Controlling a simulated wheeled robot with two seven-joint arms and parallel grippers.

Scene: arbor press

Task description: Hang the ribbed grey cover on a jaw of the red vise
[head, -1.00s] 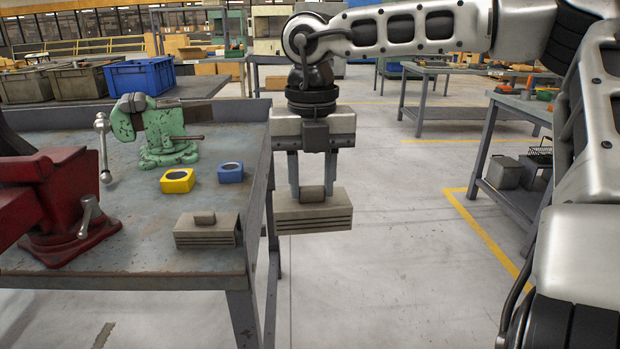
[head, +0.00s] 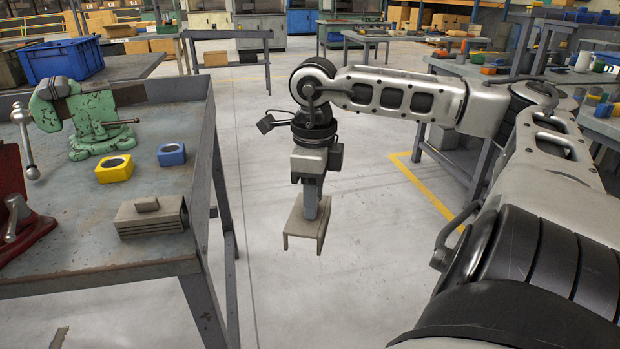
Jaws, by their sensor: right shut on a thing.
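The red vise (head: 22,215) stands on the workbench at the left edge of the head view, and only part of it shows. My right gripper (head: 311,208) is shut on a ribbed grey cover (head: 305,230). It holds the cover over open floor, right of the bench and clear of it. The cover is turned end-on, its two side walls hanging down like an upside-down U; the gripped part is hidden by the fingers. A second ribbed grey cover (head: 152,217) lies on the bench near its front right corner. My left gripper is out of view.
The workbench (head: 80,255) also bears a green vise (head: 92,112), a yellow block (head: 114,169) and a blue block (head: 171,155). Its right edge lies between the held cover and the red vise. Floor around the held cover is free.

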